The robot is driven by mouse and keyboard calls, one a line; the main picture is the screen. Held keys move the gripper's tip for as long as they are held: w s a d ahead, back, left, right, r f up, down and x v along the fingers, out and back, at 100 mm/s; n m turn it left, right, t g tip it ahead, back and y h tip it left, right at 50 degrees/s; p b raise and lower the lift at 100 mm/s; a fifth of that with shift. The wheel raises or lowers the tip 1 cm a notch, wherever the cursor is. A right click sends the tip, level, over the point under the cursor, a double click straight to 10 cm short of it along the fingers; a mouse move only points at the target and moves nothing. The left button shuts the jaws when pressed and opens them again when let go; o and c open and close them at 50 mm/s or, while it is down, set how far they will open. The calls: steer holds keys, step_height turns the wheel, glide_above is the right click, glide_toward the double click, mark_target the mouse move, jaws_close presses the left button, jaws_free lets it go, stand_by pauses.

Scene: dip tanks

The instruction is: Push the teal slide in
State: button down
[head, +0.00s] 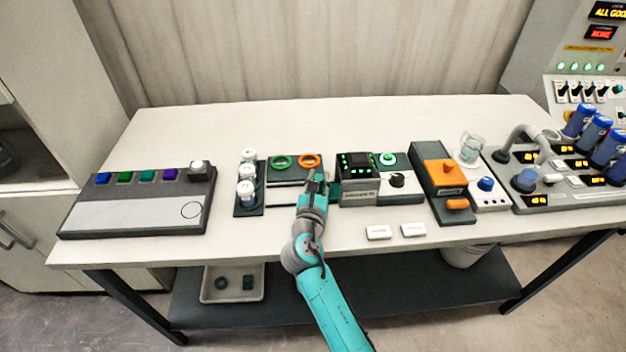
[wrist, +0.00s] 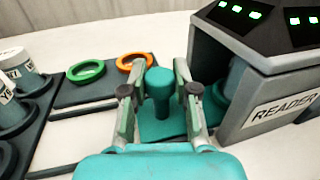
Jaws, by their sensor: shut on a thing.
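The teal slide (wrist: 160,92) has a flat plate with an upright round knob, and it shows between my fingers in the wrist view. My gripper (wrist: 160,98) is shut on the knob, one finger on each side. In the head view my gripper (head: 318,180) is just left of the dark reader box (head: 358,178). The reader (wrist: 262,85) stands to the right of the slide in the wrist view, with green lights on its top. A teal part shows in the reader's shaded left opening. How far the slide reaches toward it is partly hidden by my right finger.
Left of my gripper is a dark plate with a green ring (head: 281,162) and an orange ring (head: 310,161). A rack of white-capped jars (head: 246,190) stands farther left. Two white labels (head: 378,232) lie at the table's front. A black-knob panel (head: 398,183) stands right of the reader.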

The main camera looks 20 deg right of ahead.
steer(key=shift+d, duration=0.2)
steer(key=c, duration=0.9)
jaws_free()
steer(key=shift+s+d, duration=0.1)
steer(key=shift+o, duration=0.2)
steer(key=shift+s+a, duration=0.4)
steer(key=v, duration=1.1)
steer(key=shift+d, duration=0.1)
